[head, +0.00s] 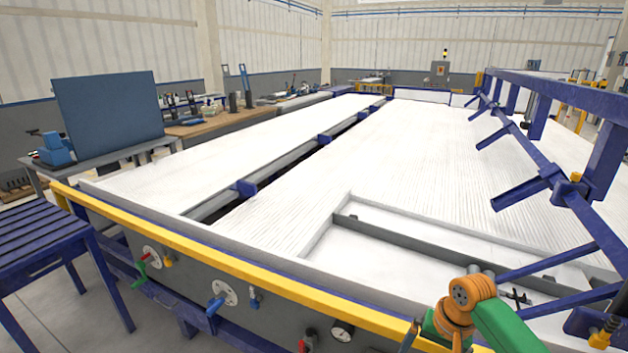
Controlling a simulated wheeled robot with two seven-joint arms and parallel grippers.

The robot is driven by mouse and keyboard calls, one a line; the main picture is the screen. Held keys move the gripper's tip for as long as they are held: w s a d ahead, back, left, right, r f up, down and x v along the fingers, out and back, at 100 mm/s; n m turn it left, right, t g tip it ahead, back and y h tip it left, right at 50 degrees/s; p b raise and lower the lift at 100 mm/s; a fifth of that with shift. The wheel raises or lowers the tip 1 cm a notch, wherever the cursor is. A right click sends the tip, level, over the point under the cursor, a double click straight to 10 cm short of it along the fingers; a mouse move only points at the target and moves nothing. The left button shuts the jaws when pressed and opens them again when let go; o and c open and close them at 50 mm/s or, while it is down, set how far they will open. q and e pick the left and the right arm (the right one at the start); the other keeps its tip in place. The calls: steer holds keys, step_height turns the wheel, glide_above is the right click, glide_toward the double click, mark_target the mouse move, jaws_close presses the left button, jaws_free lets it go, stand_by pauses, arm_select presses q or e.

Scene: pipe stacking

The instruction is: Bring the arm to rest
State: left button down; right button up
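No gripper of mine can be made out in the head view. An orange joint with a green link (503,322) shows at the bottom right; it looks like part of an arm, but no fingers are visible on it. It overlaps the yellow front rail (250,279) in the picture; I cannot tell whether they touch. Beyond the rail lies a long bed with a white, finely ribbed surface (400,150). The ribs look like closely laid pipes, but single ones are hard to tell apart.
A blue frame with slanted arms (540,150) runs along the right side. A blue slatted stand (40,235) is at the left. Valves and a gauge (342,331) stick out of the front panel. A grey bar (440,250) crosses the recess at the right. Workbenches line the left wall.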

step_height(320, 180, down, 10)
steer(key=f, duration=0.1)
steer(key=s+f+n+h+b, duration=0.1)
steer(key=s+f, duration=0.4)
steer(key=f, duration=0.3)
steer(key=s+f+n+b, duration=0.1)
steer(key=s+f+n, duration=0.1)
steer(key=s+f, duration=0.4)
arm_select(q)
steer(key=f, duration=0.2)
steer(key=f+b, duration=0.1)
steer(key=shift+w+f, duration=0.35)
steer(key=shift+w, duration=0.05)
arm_select(e)
steer(key=s+a+f+n, duration=0.1)
steer(key=s+f, duration=0.5)
steer(key=s, duration=0.6)
steer(key=s+a+f+n, duration=0.2)
steer(key=s+f, duration=0.3)
steer(key=s, duration=0.7)
steer(key=shift+a+f+n, duration=0.3)
steer(key=shift+f+n, duration=0.1)
steer(key=shift+n, duration=0.4)
